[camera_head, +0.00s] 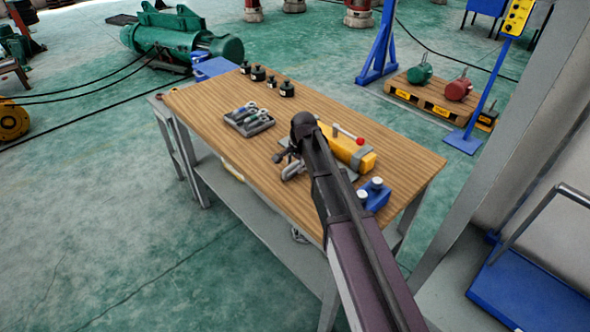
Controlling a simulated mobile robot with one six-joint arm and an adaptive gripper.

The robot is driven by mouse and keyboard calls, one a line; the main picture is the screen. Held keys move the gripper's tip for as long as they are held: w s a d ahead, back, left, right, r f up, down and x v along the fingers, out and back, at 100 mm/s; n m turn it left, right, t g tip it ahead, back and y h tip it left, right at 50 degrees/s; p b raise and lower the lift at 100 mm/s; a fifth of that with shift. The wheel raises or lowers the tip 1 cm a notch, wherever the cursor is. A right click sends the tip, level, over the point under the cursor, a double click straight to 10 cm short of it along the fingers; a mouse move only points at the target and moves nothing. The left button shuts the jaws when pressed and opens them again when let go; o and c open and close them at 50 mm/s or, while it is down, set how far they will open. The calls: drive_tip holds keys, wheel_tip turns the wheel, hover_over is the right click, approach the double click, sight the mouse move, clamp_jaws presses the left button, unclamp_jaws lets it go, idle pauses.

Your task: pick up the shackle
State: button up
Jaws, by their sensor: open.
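My arm reaches in from the lower right over the wooden workbench (190,100). My gripper (284,157) is at its far end, above the middle of the bench, small and dark, with its jaws open. A light grey metal piece (293,171) shows just below the gripper; it may be the shackle, but it is too small and partly covered to be sure. I cannot tell whether the gripper touches it. A dark tray (263,128) left of the gripper holds several small grey and green metal parts, whose kinds I cannot make out.
A yellow tool with a red-tipped lever (350,150) lies right of my arm. A blue box with white knobs (374,194) stands near the right edge. Several small black weights (287,89) stand along the back. The bench's left front is clear. A blue post (380,45) rises behind.

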sight(295, 163)
idle(0.3)
clamp_jaws()
drive_tip(key=shift+r, duration=0.1)
wheel_tip(295, 163, up, 3)
drive_tip(key=p, duration=0.3)
drive_tip(key=shift+r+p, duration=0.15)
drive_tip(key=shift+p, duration=0.15)
drive_tip(key=s+d, duration=0.1)
drive_tip(key=s, duration=0.4)
drive_tip(key=s+d+r+p, duration=0.1)
drive_tip(key=s, duration=0.4)
drive_tip(key=s+d, duration=0.2)
drive_tip(key=s, duration=0.3)
drive_tip(key=shift+s+r, duration=0.25)
